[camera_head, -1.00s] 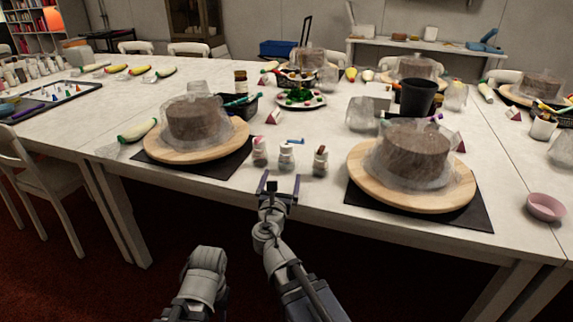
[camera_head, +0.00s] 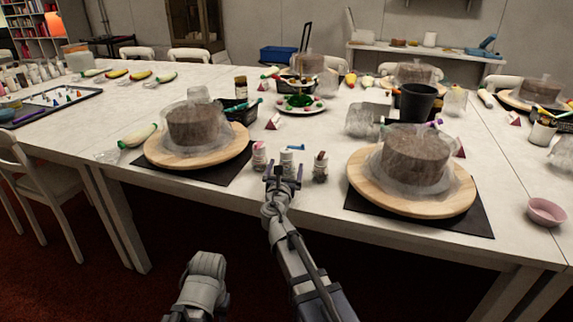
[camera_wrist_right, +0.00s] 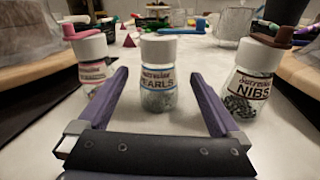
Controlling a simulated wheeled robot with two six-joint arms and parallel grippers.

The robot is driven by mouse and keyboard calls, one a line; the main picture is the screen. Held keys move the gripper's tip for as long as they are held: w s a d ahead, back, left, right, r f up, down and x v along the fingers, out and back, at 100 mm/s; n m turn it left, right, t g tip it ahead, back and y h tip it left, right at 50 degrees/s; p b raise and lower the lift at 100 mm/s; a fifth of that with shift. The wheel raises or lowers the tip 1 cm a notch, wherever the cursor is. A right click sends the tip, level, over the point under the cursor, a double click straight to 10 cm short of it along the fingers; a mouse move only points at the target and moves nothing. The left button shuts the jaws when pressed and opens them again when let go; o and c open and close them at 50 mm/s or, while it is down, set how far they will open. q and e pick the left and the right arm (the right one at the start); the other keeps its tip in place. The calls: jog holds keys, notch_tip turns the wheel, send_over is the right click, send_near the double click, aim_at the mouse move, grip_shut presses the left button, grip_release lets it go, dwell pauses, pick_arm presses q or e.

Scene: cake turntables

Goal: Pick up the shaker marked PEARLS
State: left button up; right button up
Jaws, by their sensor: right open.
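The PEARLS shaker (camera_wrist_right: 159,75) stands upright in the middle of the right wrist view, with a white cap and pale grains low in its clear body. In the head view the same shaker (camera_head: 288,160) stands between two other shakers at the table's front edge, partly hidden by my gripper. My right gripper (camera_head: 283,174) is open and points at it. In the right wrist view its two fingers (camera_wrist_right: 158,88) spread to either side, just short of the shaker. My left arm shows low in the head view, but its gripper cannot be made out.
A pink-labelled shaker (camera_wrist_right: 92,66) stands close on the left and the NIBS shaker (camera_wrist_right: 247,85) close on the right. Cakes on wooden turntables (camera_head: 198,158) (camera_head: 411,204) flank the row. A plate of sweets (camera_head: 300,104) lies behind.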

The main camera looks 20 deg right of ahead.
aim_at(286, 166)
jog(key=x, duration=0.3)
grip_shut()
dwell(0.8)
jog(key=shift+r, duration=0.15)
notch_tip(286, 166, up, 10)
jog(key=p, duration=1)
